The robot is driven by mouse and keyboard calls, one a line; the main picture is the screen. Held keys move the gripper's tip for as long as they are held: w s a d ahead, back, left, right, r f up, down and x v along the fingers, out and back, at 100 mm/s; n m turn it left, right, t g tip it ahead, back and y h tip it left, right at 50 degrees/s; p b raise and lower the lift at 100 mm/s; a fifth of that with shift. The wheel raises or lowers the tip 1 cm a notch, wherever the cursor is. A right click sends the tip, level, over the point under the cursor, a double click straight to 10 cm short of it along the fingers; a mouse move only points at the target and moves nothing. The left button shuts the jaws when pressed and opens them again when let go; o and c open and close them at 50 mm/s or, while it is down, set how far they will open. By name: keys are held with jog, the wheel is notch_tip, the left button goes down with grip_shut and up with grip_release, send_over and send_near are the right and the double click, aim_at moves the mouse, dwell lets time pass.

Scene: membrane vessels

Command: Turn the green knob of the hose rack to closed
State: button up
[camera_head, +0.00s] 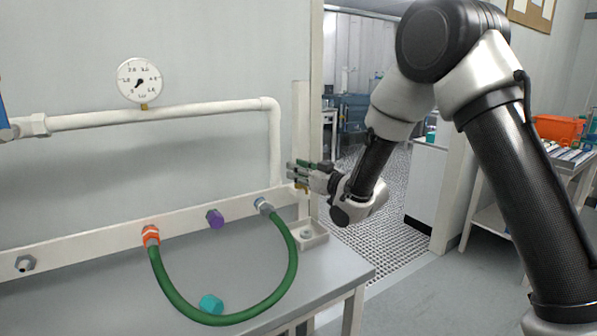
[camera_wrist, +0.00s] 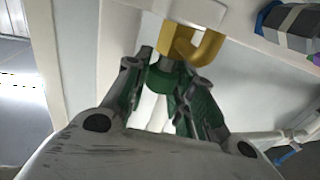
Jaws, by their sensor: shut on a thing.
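My gripper (camera_head: 294,171) is at the right end of the hose rack (camera_head: 110,238), in front of the upright post in the head view. In the wrist view the fingers of my gripper (camera_wrist: 166,88) are closed around the green knob (camera_wrist: 159,80), one on each side. A yellow fitting (camera_wrist: 190,45) sits right beyond the knob. In the head view the knob is hidden by the fingers, and its turned angle cannot be told.
A green hose (camera_head: 284,285) loops from an orange coupling (camera_head: 151,235) to a grey one (camera_head: 263,205). A purple plug (camera_head: 215,218) sits between them. A teal cap (camera_head: 211,304) lies on the bench (camera_head: 335,268). A gauge (camera_head: 140,80) and white pipe (camera_head: 190,110) are above.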

jog(key=m+t+h, duration=0.1)
jog(key=h, duration=0.1)
jog(key=m+t+h, duration=0.2)
jog(key=shift+s+a+r, duration=0.1)
jog(key=shift+a, duration=0.1)
jog(key=m+t+h, duration=0.1)
jog(key=m+h, duration=0.1)
jog(key=m+t+h, duration=0.1)
jog(key=m+h, duration=0.1)
jog(key=h, duration=0.1)
jog(key=shift+h, duration=0.3)
jog(key=m+h, duration=0.2)
jog(key=h, duration=0.1)
jog(key=m+h, duration=0.2)
jog(key=h, duration=0.1)
jog(key=shift+m+h, duration=0.3)
jog(key=shift+h, duration=0.1)
jog(key=shift+d+m+g+h, duration=0.1)
jog(key=shift+m+g+h, duration=0.35)
jog(key=shift+m+h, duration=0.65)
jog(key=shift+m+g+h, duration=0.45)
jog(key=shift+m+h, duration=0.15)
jog(key=shift+h, duration=1)
jog(key=o, duration=1.1)
jog(key=shift+c, duration=0.2)
